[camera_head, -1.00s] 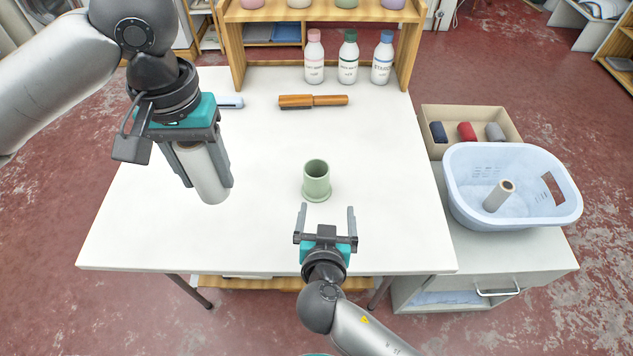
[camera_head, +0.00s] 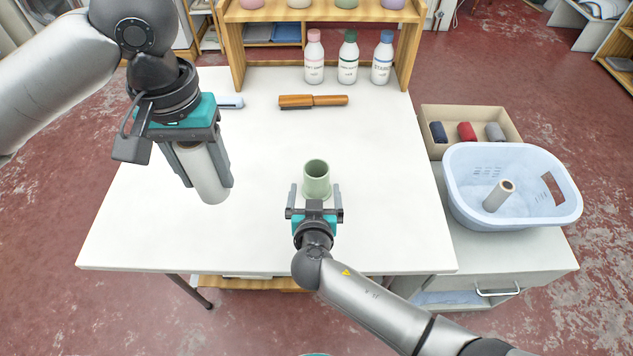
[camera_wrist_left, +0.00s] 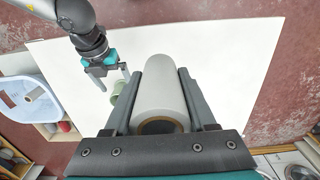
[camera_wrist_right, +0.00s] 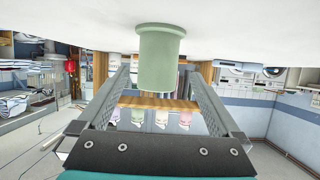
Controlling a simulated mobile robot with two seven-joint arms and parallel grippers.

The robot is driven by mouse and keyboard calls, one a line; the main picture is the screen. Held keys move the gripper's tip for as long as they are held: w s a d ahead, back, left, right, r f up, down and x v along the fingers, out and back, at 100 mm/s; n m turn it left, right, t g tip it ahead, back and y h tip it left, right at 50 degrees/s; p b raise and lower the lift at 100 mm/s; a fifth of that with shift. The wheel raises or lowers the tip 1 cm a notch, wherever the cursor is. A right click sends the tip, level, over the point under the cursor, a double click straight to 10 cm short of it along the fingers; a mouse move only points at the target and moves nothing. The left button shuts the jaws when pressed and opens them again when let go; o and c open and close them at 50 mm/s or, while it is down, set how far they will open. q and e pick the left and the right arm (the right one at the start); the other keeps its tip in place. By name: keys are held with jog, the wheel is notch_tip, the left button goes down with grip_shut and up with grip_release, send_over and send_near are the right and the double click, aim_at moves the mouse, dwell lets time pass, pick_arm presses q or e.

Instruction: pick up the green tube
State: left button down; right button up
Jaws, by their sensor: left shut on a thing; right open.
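The green tube (camera_head: 316,178) stands upright on its wider foot on the white table (camera_head: 258,230). My right gripper (camera_head: 315,191) is open, with its fingers low at the near side of the tube. In the right wrist view the tube (camera_wrist_right: 160,62) shows ahead, between the two spread fingers, and I cannot tell whether they touch it. My left gripper (camera_head: 206,177) is shut on a grey-white tube (camera_head: 204,178), held at the table's left side. The left wrist view shows this tube (camera_wrist_left: 162,100) between the fingers. The green tube (camera_wrist_left: 124,95) is partly hidden there.
A wooden brush (camera_head: 313,101) lies behind the green tube. Several bottles (camera_head: 348,60) stand at a wooden shelf (camera_head: 236,50) at the back. A light-blue basket (camera_head: 465,190) holding a tube (camera_head: 498,196) and a box of rolled cloths (camera_head: 430,112) are at the right. The table around the green tube is clear.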

aim_at(316, 184)
jog(key=shift+x, duration=1.8)
jog(key=shift+d, duration=0.2)
jog(key=shift+c, duration=0.2)
jog(key=c, duration=1.4)
jog(key=shift+c, duration=0.2)
jog(key=shift+r, duration=0.2)
notch_tip(316, 184, up, 10)
jog(key=shift+f, duration=0.15)
jog(key=shift+f, duration=3.5)
